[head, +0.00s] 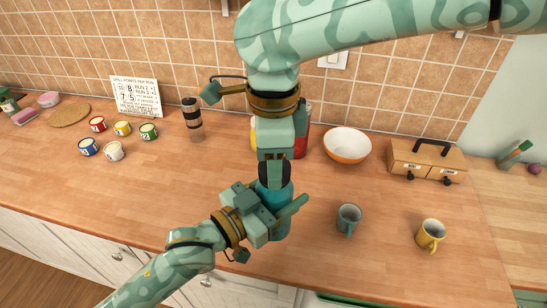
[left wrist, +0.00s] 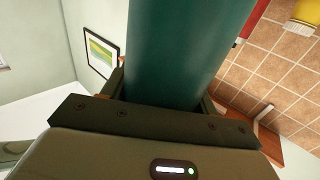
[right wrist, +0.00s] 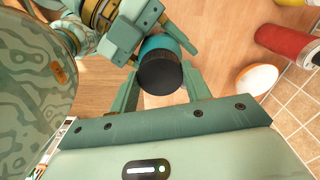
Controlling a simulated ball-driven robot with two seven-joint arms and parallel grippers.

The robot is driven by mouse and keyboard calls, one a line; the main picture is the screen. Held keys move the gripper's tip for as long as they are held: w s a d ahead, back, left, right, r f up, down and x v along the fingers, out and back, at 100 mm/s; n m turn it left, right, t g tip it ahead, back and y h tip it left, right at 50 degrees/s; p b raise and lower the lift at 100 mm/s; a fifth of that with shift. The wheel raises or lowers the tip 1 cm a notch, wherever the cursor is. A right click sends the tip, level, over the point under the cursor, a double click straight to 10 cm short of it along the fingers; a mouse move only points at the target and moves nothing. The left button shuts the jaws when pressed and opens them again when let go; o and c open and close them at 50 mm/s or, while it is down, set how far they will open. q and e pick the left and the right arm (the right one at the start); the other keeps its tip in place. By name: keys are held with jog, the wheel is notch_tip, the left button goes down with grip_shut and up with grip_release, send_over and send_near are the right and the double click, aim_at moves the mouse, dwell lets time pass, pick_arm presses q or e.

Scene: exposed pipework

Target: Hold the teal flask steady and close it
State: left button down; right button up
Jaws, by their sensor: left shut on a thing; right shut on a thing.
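The teal flask (head: 277,192) stands upright on the wooden counter in the middle of the head view. My left gripper (head: 272,212) is shut around its body, and the teal body fills the middle of the left wrist view (left wrist: 185,45). My right gripper (head: 275,160) points down from above, shut on the dark cap (right wrist: 160,73) at the flask's top. In the right wrist view the cap lies between the two fingers, with the teal body (right wrist: 160,42) directly behind it. I cannot tell whether the cap is fully seated, as my gripper hides part of it.
A teal mug (head: 348,219) and a yellow mug (head: 430,234) stand to the right. An orange-white bowl (head: 347,145) and a wooden drawer box (head: 427,160) are behind. A dark-banded tumbler (head: 193,118) and several small numbered cans (head: 122,128) are left. The counter's front left is clear.

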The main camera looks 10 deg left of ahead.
jog(key=o, duration=0.9)
jog(key=shift+a, duration=0.1)
jog(key=shift+o, duration=0.2)
jog(key=shift+r, duration=0.1)
jog(key=shift+r, duration=2.2)
